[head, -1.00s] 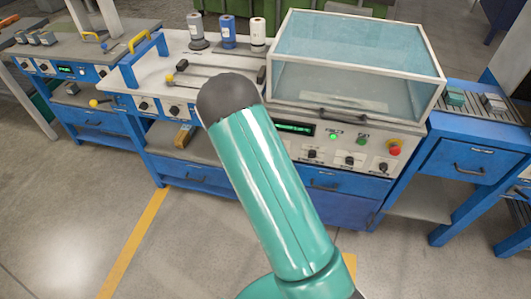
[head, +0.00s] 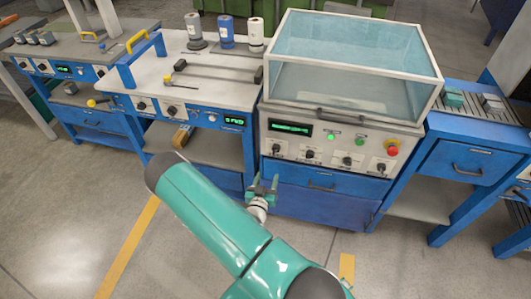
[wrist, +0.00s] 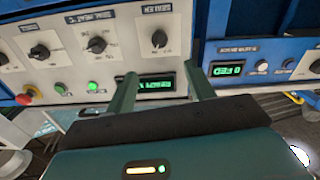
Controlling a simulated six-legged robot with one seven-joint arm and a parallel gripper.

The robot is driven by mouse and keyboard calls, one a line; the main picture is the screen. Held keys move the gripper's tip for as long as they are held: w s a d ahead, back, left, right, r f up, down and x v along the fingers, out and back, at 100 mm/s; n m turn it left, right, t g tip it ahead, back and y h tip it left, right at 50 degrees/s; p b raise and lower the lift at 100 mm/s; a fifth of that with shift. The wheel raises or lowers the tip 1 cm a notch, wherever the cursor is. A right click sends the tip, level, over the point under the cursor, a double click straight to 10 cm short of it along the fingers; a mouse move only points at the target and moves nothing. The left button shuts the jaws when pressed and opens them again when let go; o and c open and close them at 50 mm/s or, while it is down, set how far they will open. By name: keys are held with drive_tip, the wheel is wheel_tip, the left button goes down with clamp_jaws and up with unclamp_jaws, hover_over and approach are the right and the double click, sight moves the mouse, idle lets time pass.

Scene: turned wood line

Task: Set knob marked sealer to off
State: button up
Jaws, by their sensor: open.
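The sealer knob (wrist: 159,39) is a dark round knob on a pale plate, under an upside-down SEALER label in the wrist view. In the head view it is the leftmost knob (head: 276,149) of the row on the machine's front panel. I cannot read its setting. My gripper (head: 263,180) is open and empty, in front of the blue drawer just below the panel. In the wrist view my gripper (wrist: 160,72) has its two green fingers apart, with the green-lit display (wrist: 156,84) between them and the knob beyond the tips. Nothing touches the knob.
The seal heat knob (wrist: 97,44) sits beside the sealer knob. Green buttons and a red emergency button (head: 393,146) are on the same panel. A clear-lidded chamber (head: 350,65) stands above it. Open floor (head: 70,240) lies in front.

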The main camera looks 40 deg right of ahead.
sight(275, 152)
drive_tip(key=x, duration=1.4)
drive_tip(key=shift+f, duration=0.1)
drive_tip(key=c, duration=1)
